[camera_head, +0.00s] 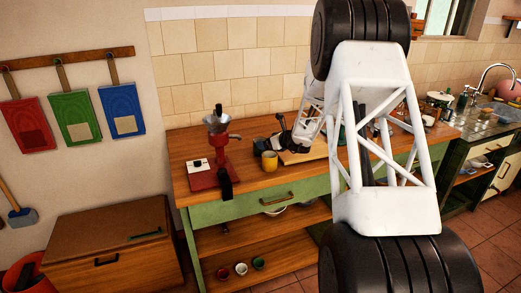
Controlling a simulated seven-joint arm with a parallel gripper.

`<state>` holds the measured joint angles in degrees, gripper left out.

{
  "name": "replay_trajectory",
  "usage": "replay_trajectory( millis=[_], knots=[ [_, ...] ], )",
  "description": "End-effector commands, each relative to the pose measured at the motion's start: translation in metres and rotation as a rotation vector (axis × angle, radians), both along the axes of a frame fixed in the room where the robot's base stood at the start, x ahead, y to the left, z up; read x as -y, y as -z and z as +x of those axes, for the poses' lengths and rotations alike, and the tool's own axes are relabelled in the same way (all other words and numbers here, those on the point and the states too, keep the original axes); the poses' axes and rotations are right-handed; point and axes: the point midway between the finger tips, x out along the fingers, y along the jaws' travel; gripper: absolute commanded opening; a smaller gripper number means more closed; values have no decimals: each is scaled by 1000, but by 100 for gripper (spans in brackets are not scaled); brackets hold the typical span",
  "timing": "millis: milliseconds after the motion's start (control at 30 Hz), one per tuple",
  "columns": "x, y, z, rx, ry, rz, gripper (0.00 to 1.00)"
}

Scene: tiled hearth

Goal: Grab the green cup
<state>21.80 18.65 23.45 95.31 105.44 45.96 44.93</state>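A small green cup (259,262) stands on the lowest wooden shelf under the counter, at the right end of a short row. A white cup (241,269) and a red cup (222,273) stand to its left. My gripper (279,133) is small and dark in this view, above the countertop beside a yellow mug (269,161), well above and apart from the green cup. Its fingers are too small and cluttered to tell whether they are open or shut.
The wooden counter (185,150) with a green drawer front (235,211) overhangs the shelf. A red grinder (216,145) stands on it. White bowls (302,203) sit on the middle level. A wooden chest (110,245) is at left. My white arm blocks the right-centre.

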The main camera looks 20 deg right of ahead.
Motion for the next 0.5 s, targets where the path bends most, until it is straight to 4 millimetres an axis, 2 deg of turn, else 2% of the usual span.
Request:
replay_trajectory(
  millis=[500],
  knots=[
    [-4,3,7,-1,-1,0,97]
  ],
)
